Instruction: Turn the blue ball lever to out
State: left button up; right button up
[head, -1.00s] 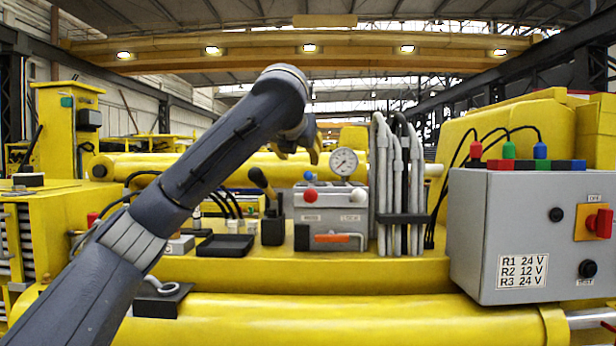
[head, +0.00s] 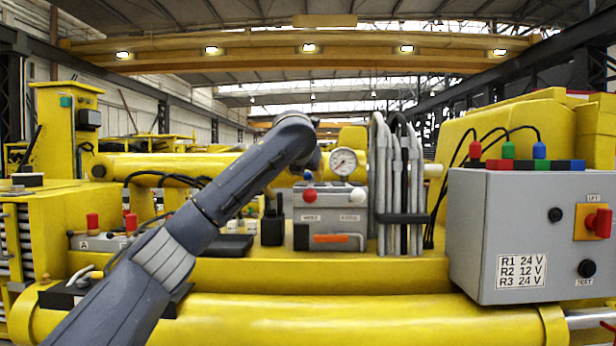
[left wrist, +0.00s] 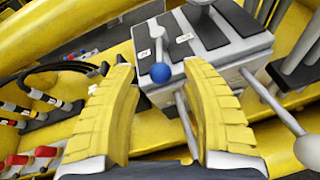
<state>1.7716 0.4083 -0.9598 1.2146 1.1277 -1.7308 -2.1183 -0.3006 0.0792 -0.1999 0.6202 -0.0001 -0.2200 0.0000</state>
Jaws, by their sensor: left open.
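The blue ball (head: 308,175) of the lever shows small above a red ball (head: 309,195) on a grey control box (head: 345,215), just below my left wrist. In the left wrist view the blue ball (left wrist: 160,73) sits at the end of a pale rod in front of the box's dark slotted top (left wrist: 205,38). My left gripper (left wrist: 160,68) is open, with its yellow ribbed fingers on either side of the ball in the picture. I cannot tell whether they touch it. In the head view its fingers are hidden behind my wrist. My right gripper is not in view.
A pressure gauge (head: 343,162) and upright grey hoses (head: 400,190) stand right of the lever. An orange handle (head: 331,238) is on the box front. A grey switch cabinet (head: 520,235) is further right. Red-capped fittings (left wrist: 45,152) lie at left in the wrist view.

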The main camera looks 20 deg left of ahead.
pick_arm(q)
jog(key=shift+x, duration=1.75)
jog(key=shift+c, duration=0.4)
grip_shut()
